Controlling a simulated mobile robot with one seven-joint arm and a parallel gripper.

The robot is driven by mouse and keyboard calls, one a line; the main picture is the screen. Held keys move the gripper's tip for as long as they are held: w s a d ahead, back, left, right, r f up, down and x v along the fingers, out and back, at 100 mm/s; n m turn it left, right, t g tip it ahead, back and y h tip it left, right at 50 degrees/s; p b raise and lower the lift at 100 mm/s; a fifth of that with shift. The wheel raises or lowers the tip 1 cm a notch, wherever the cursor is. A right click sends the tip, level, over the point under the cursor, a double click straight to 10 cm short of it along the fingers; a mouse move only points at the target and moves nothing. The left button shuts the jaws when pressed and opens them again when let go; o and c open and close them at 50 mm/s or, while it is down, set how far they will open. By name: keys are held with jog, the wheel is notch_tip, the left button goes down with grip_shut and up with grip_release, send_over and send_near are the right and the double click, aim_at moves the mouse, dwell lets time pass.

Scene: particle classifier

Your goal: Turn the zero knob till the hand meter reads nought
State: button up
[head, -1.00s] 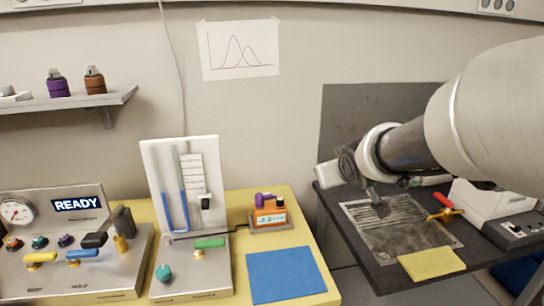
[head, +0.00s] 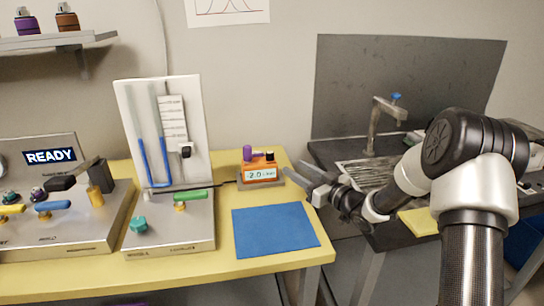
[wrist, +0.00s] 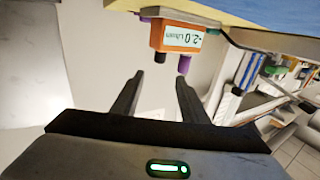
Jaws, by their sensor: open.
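The hand meter (head: 261,174) is a small orange box on a grey stand at the right end of the yellow bench. Its display reads -2.0. A purple knob (head: 249,153) and a black knob (head: 269,156) stand on its top; I cannot tell which is the zero knob. In the wrist view the meter (wrist: 170,37) is upside down, with the purple knob (wrist: 184,65) and black knob (wrist: 160,57) pointing toward my fingers. My gripper (head: 308,180) is open and empty, just right of the meter and apart from it.
A blue mat (head: 275,230) lies in front of the meter. A white manometer panel (head: 182,110) stands to its left, its base carrying a green-handled valve (head: 190,196). A dark table (head: 330,153) with a metal tap (head: 374,125) is on the right, across a gap.

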aim_at(272, 154)
jog(key=b+x, duration=0.2)
jog(key=x, duration=1.2)
grip_shut()
